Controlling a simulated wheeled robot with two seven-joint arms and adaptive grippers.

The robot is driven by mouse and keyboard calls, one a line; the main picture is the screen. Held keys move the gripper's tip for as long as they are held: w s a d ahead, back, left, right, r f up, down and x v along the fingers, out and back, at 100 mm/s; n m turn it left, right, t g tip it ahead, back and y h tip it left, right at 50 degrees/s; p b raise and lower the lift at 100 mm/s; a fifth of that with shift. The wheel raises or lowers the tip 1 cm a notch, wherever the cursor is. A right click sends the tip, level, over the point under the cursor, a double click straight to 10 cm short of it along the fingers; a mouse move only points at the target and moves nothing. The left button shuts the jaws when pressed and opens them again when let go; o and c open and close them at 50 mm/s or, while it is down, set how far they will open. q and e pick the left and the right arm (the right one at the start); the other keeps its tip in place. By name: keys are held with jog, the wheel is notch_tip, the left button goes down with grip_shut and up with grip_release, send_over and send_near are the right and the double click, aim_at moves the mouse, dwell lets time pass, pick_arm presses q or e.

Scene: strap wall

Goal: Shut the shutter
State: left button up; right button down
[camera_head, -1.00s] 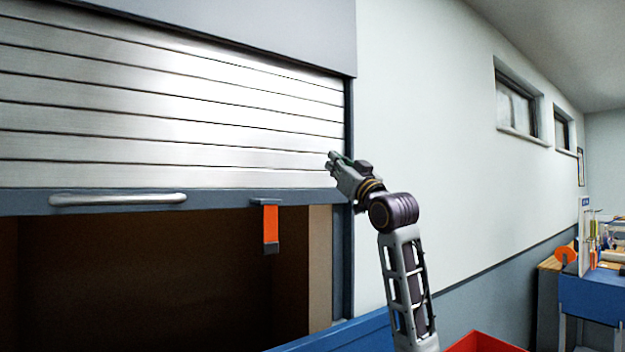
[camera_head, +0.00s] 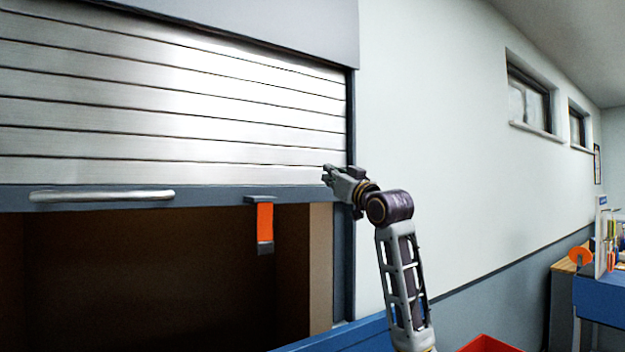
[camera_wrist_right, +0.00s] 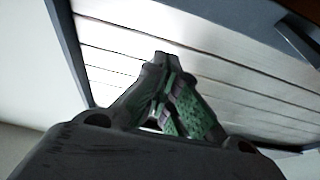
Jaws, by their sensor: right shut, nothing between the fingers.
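The silver slatted shutter (camera_head: 180,110) is partly down over the cabinet opening (camera_head: 140,270), with the dark opening showing below it. Its dark bottom bar carries a silver handle (camera_head: 102,196) at the left and an orange strap (camera_head: 265,222) that hangs down toward the right end. My right gripper (camera_head: 327,173) is shut and empty, in front of the shutter's lower right corner, to the right of and above the strap. In the right wrist view the closed fingers (camera_wrist_right: 162,62) point at the slats; contact cannot be told. My left gripper is not in view.
A blue ledge (camera_head: 350,335) runs below the opening, with a red bin (camera_head: 490,344) to its right. A blue workbench (camera_head: 598,298) stands at the far right.

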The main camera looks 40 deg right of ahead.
aim_at(307, 175)
jog(key=shift+d+f, duration=0.1)
jog(key=shift+d, duration=0.1)
jog(key=shift+p+x, duration=2.3)
jog(key=shift+x, duration=2.6)
jog(key=shift+w+a, duration=0.1)
jog(key=shift+w, duration=0.05)
jog(key=shift+f+p, duration=0.4)
jog(key=shift+f, duration=1.55)
jog(key=shift+f, duration=0.1)
